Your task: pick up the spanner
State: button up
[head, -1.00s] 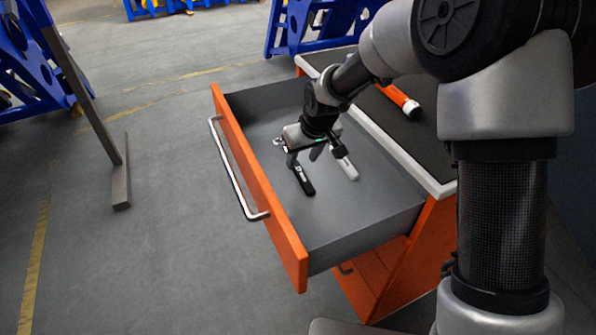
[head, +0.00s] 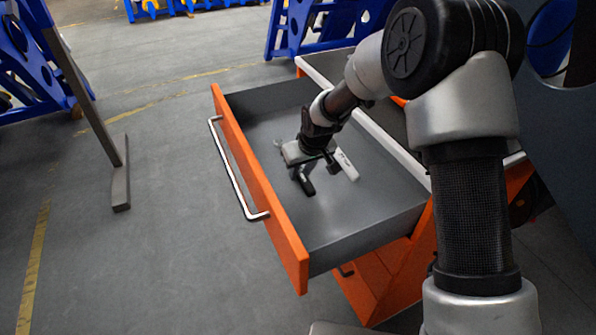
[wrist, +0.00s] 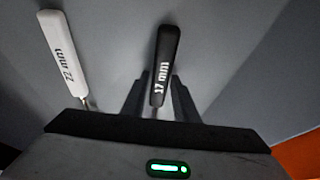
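Two spanners lie in the open drawer. One has a black handle marked 17 mm (wrist: 167,60); its handle end shows below my gripper in the head view (head: 308,188). The other has a white handle marked 22 mm (wrist: 62,55), to the right in the head view (head: 347,166). My gripper (wrist: 158,92) is low in the drawer, pointing down. Its two fingers are apart, one on each side of the black handle, with gaps still showing. The gripper body hides much of the black spanner and the fingertips in the head view (head: 303,172).
The drawer's grey floor (head: 350,215) is otherwise clear. Its orange front (head: 262,190) with a metal handle (head: 232,175) and its side walls surround my gripper.

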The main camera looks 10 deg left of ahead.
grip_shut()
notch_tip(320, 180, up, 10)
jog(key=p, duration=0.1)
dwell(0.4)
jog(key=shift+c, duration=2)
grip_release()
grip_shut()
